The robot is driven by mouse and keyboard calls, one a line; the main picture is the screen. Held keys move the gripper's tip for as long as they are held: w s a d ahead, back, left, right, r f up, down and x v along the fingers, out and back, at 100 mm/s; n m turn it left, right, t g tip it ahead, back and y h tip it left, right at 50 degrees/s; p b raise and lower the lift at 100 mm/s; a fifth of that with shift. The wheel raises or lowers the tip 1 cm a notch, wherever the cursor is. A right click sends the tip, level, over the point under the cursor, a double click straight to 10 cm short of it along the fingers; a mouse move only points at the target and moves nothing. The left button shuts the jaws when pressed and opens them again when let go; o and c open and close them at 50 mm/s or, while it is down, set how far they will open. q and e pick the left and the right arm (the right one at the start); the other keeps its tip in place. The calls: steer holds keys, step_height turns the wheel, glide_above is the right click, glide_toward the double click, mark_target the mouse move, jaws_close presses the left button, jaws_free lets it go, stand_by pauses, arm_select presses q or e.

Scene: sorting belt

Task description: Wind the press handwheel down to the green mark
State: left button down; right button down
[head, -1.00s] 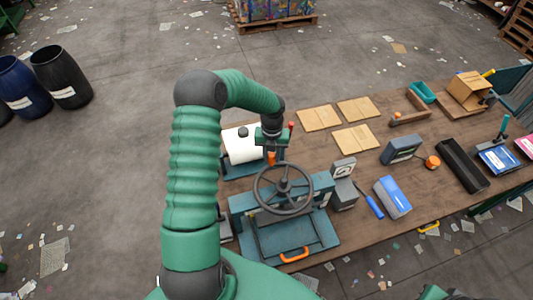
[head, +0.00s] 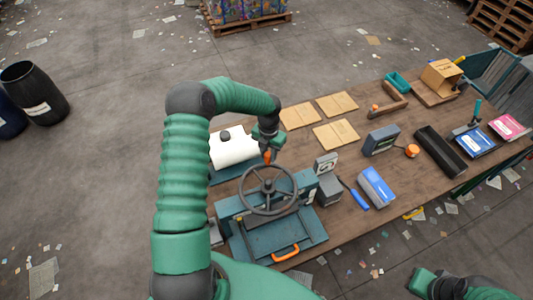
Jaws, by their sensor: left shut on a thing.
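The press (head: 222,208) is a teal frame at the near left end of the table. Its dark spoked handwheel (head: 268,190) sits on top, with an orange knob (head: 267,158) at the rim's far side. My left gripper (head: 267,152) comes down over this knob and is shut on it; the fingers are small and partly hidden. The green mark cannot be made out. My right gripper is out of view; only part of my right arm shows at the bottom right.
Cardboard sheets (head: 336,133) lie behind. An orange handle (head: 286,252) is at the press's front.

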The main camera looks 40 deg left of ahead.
arm_select(q)
steer(key=shift+w+d, duration=0.1)
steer(key=shift+d, duration=0.1)
steer(key=c, duration=1.3)
jaws_free()
steer(key=shift+o, duration=0.9)
steer(key=shift+w+d+f, duration=0.1)
steer(key=r+b, duration=0.1)
steer(key=r, duration=0.1)
steer(key=r+b, duration=0.1)
steer(key=r, duration=0.2)
steer(key=r+b, duration=0.1)
steer(key=r, duration=0.1)
steer(key=shift+a+r, duration=0.3)
steer(key=shift+r, duration=0.1)
step_height(320, 180, up, 9)
steer(key=b, duration=0.1)
steer(key=shift+d+b, duration=0.25)
steer(key=shift+b, duration=0.15)
steer(key=shift+a, duration=0.15)
